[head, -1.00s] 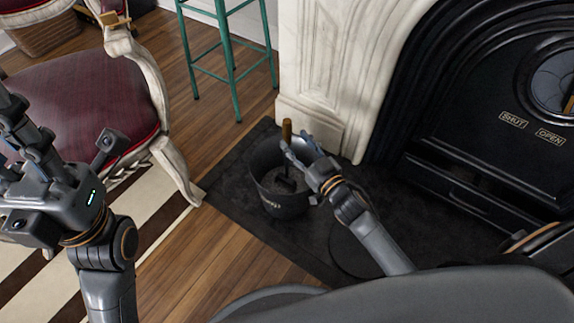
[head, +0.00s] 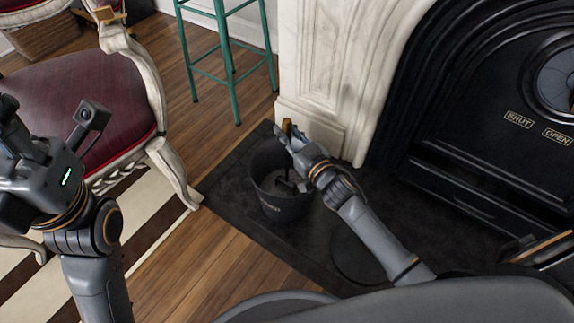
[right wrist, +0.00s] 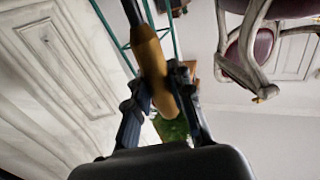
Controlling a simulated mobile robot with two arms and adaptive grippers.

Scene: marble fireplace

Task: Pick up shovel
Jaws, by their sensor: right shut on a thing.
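The shovel has a brown wooden handle (head: 287,127) that stands up out of a dark bucket (head: 284,206). Its lower part is dark and hard to make out inside the bucket. My right gripper (head: 286,139) is above the bucket rim, shut on the handle. In the right wrist view, the orange-brown handle (right wrist: 152,58) lies between the two fingers of my right gripper (right wrist: 162,88), with a dark shaft beyond it. My left gripper (head: 14,140) is at the left edge, away from the shovel, its fingers partly cut off.
The bucket stands on a dark hearth slab (head: 238,187). A white marble surround (head: 322,85) and black fireplace (head: 480,120) are close behind and right. A red-cushioned chair (head: 85,100) stands left and a green stool (head: 230,65) behind. Wooden floor (head: 190,255) is clear in front.

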